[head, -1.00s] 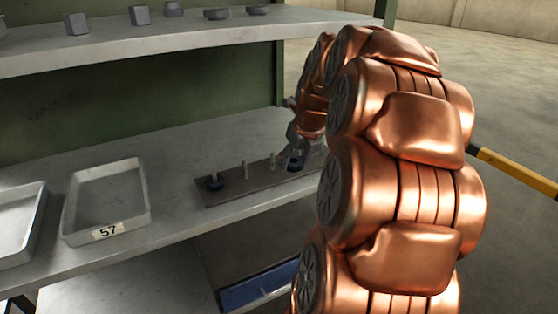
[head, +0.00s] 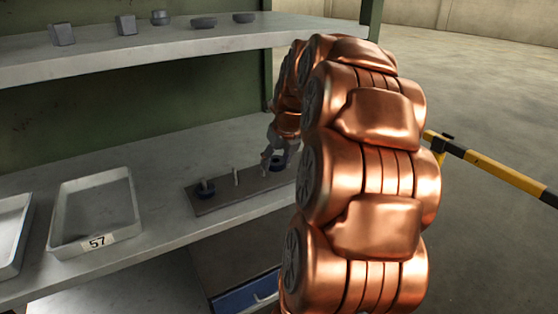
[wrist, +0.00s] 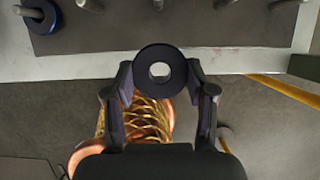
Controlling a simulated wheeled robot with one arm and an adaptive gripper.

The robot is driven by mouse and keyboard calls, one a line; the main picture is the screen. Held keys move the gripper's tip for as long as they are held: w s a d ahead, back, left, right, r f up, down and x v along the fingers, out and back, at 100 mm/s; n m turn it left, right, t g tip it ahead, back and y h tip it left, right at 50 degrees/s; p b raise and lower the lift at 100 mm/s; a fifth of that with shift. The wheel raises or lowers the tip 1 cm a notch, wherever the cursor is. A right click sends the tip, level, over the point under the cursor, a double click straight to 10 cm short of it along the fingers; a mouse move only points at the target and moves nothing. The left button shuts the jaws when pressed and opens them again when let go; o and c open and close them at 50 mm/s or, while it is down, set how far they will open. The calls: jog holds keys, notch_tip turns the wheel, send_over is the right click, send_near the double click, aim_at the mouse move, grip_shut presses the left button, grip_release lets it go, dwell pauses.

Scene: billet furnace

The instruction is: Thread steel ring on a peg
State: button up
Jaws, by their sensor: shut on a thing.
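My gripper (wrist: 160,78) is shut on a dark steel ring (wrist: 160,52); a fingertip presses on each side and its hole faces the wrist camera. In the head view the held ring (head: 278,162) appears over the right part of a dark peg board (head: 222,199). Several thin upright pegs stand on the board, including one bare peg (head: 236,177) in the head view and another (wrist: 158,5) in the wrist view. A second dark ring (head: 205,191) sits around the leftmost peg; it also shows in the wrist view (wrist: 43,23). My arm hides the board's right end.
The board lies on a grey shelf (head: 150,150). A metal tray marked 57 (head: 97,241) stands to the left, beside another tray (head: 14,240). Small grey blocks lie on the upper shelf (head: 190,42). A yellow-black barrier (head: 490,168) stands at right.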

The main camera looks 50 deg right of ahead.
jog(key=shift+w+d+p, duration=0.25)
jog(key=shift+w+d, duration=0.2)
jog(key=shift+w, duration=0.85)
jog(key=shift+w+d+p, duration=0.25)
jog(key=shift+w+d, duration=0.2)
jog(key=shift+w, duration=0.85)
jog(key=shift+w+d+p, duration=0.25)
jog(key=shift+w+d, duration=0.2)
jog(key=shift+w, duration=0.85)
jog(key=shift+f+b, duration=0.35)
jog(key=shift+f, duration=1.05)
jog(key=o, duration=1.6)
